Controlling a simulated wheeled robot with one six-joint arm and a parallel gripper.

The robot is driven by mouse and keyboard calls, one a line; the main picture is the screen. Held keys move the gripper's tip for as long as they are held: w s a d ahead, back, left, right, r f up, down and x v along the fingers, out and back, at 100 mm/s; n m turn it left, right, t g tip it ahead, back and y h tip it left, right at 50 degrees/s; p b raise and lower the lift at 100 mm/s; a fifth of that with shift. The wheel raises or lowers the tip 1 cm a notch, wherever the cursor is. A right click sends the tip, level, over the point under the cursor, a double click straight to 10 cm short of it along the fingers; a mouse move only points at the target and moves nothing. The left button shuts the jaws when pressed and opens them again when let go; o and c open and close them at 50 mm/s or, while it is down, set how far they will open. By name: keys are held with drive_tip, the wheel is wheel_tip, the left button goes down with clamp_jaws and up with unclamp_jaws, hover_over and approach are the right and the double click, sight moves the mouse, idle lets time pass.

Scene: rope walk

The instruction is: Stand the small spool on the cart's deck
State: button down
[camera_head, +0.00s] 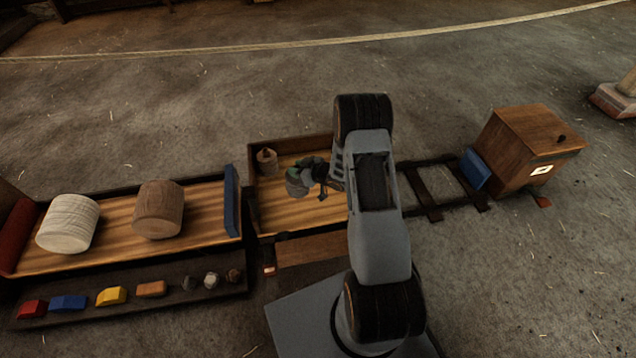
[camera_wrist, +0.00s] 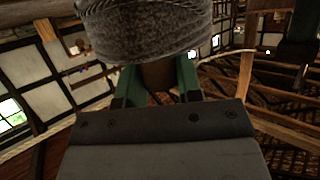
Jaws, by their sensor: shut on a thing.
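The small spool (camera_wrist: 145,32) is grey and rough, like wound cord, with a brown core that shows between my green fingers in the wrist view. My gripper (camera_wrist: 158,80) is shut on that core. In the head view the grey spool (camera_head: 296,186) is at my gripper (camera_head: 308,176), over the cart's deck (camera_head: 290,212). My arm hides the deck's right part.
A small brown stepped piece (camera_head: 267,161) stands in the deck's back left corner. A left platform holds a white drum (camera_head: 68,222) and a brown drum (camera_head: 159,208), with a blue end board (camera_head: 232,200). Rails (camera_head: 440,192) run right to a wooden box (camera_head: 530,150) with a blue buffer (camera_head: 474,168).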

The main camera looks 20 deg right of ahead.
drive_tip(key=w+d+f+b, duration=0.1)
drive_tip(key=d+f+b, duration=0.4)
drive_tip(key=d+f, duration=0.3)
drive_tip(key=shift+d+f, duration=0.2)
drive_tip(key=shift+f, duration=1.05)
